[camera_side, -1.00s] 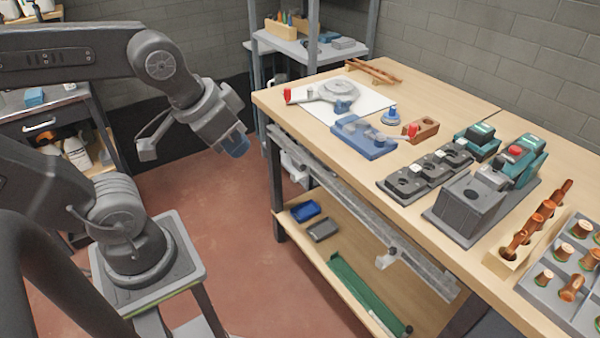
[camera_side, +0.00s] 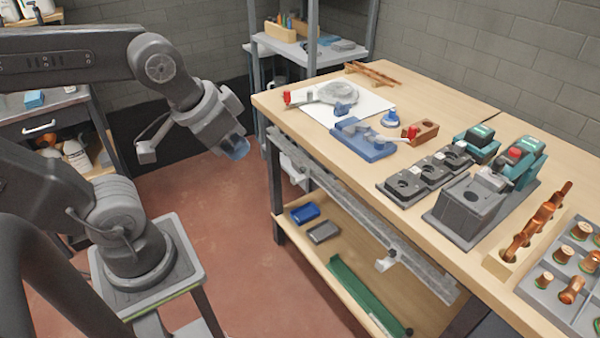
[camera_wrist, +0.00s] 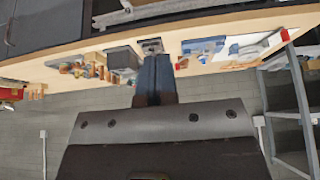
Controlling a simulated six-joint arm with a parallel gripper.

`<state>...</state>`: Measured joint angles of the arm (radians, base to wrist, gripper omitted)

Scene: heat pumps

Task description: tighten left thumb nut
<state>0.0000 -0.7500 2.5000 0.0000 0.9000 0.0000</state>
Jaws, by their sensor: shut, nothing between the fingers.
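My gripper (camera_side: 237,148) hangs over the floor to the left of the workbench, apart from everything on it. In the wrist view its dark fingers (camera_wrist: 155,80) are together and hold nothing. A blue fixture (camera_side: 364,141) lies on the bench; it also shows in the wrist view (camera_wrist: 203,46). A small blue round knob (camera_side: 390,120) stands just behind it. I cannot tell which small part is the left thumb nut.
The wooden workbench (camera_side: 285,103) carries a dark row of sockets (camera_side: 405,185), a grey machine (camera_side: 468,203), a wooden rack of copper pieces (camera_side: 520,243) and a grey tray of copper fittings (camera_side: 540,294). A grey shelf (camera_side: 290,47) stands behind. Open floor lies between my arm and the bench.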

